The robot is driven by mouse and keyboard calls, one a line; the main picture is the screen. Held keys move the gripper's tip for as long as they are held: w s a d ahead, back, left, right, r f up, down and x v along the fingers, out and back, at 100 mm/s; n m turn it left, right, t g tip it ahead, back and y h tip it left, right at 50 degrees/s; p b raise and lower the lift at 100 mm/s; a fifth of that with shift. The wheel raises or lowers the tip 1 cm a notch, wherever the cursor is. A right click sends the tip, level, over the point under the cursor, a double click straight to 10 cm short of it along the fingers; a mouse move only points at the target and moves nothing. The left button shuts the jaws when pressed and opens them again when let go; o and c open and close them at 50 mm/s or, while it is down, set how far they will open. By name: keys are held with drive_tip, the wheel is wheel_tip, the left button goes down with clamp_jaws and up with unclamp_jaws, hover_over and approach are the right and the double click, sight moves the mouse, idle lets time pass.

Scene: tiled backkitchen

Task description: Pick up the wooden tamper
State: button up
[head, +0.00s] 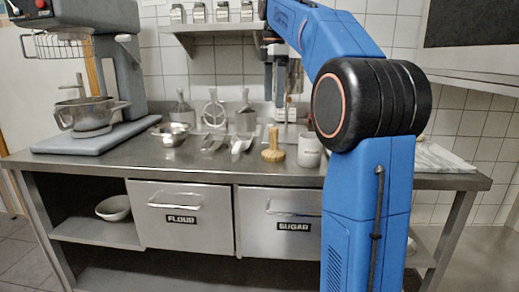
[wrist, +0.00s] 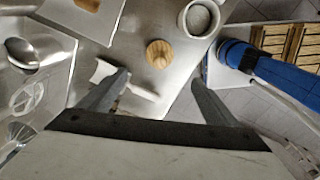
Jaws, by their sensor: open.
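The wooden tamper (head: 273,148) stands upright on the steel worktop, with a round knob on top and a wider base. In the wrist view the tamper (wrist: 160,53) is seen from above, beyond the fingertips and roughly midway between them. My gripper (wrist: 158,80) is open with nothing between its fingers. In the head view my gripper (head: 277,98) hangs above the worktop, over the tamper's area and clear of it.
A pale canister (head: 309,152) stands close to the tamper's right. A metal scoop (head: 240,146) lies to its left; a pale-handled tool (wrist: 140,92) crosses near my left finger. A steel bowl (head: 172,134) and mixer (head: 90,80) stand further left. A shelf (head: 215,25) hangs behind.

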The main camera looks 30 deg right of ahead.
hover_over(274, 145)
drive_tip(key=w, duration=0.1)
drive_tip(key=f, duration=1.1)
drive_tip(key=shift+w+d+f, duration=0.1)
drive_tip(key=shift+w, duration=0.1)
drive_tip(key=shift+d+f, duration=0.2)
drive_tip(key=shift+f, duration=2.85)
drive_tip(key=c, duration=1.4)
drive_tip(key=shift+o, duration=0.2)
drive_tip(key=shift+r, duration=0.15)
